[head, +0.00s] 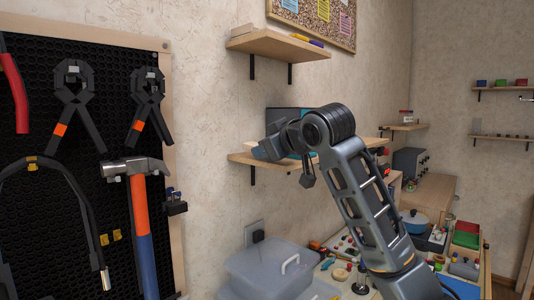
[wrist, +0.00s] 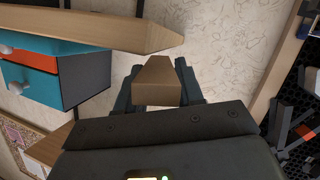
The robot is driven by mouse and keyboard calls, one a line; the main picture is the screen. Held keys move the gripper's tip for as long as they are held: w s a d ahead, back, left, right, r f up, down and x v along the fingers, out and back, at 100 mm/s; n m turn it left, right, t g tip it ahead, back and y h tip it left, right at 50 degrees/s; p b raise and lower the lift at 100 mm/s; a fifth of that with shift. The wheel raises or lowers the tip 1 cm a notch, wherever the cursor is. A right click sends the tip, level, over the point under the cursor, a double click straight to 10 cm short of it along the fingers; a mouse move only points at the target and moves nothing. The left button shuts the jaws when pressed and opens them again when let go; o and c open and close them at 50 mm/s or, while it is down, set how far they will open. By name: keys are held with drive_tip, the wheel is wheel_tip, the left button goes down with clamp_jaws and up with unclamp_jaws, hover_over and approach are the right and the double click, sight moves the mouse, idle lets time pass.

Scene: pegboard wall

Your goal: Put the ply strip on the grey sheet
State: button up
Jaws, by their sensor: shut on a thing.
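My gripper (wrist: 157,85) is shut on the ply strip (wrist: 155,82), a tan wooden piece seen end-on between the two dark fingers in the wrist view. In the head view my gripper (head: 264,151) is at the middle wall shelf, close to its left part. I cannot tell whether the strip touches the shelf. I cannot make out the grey sheet for certain in either view.
The middle shelf (head: 240,159) carries a teal-and-orange drawer box (wrist: 58,75). An upper shelf (head: 280,45) hangs above. A pegboard with tools (head: 90,150) is at left. A lidded grey box (head: 268,268) stands on the cluttered bench below.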

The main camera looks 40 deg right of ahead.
drive_tip(key=shift+f, duration=0.7)
drive_tip(key=shift+f, duration=0.1)
drive_tip(key=o, duration=1.1)
drive_tip(key=shift+o, duration=0.2)
drive_tip(key=shift+f, duration=0.15)
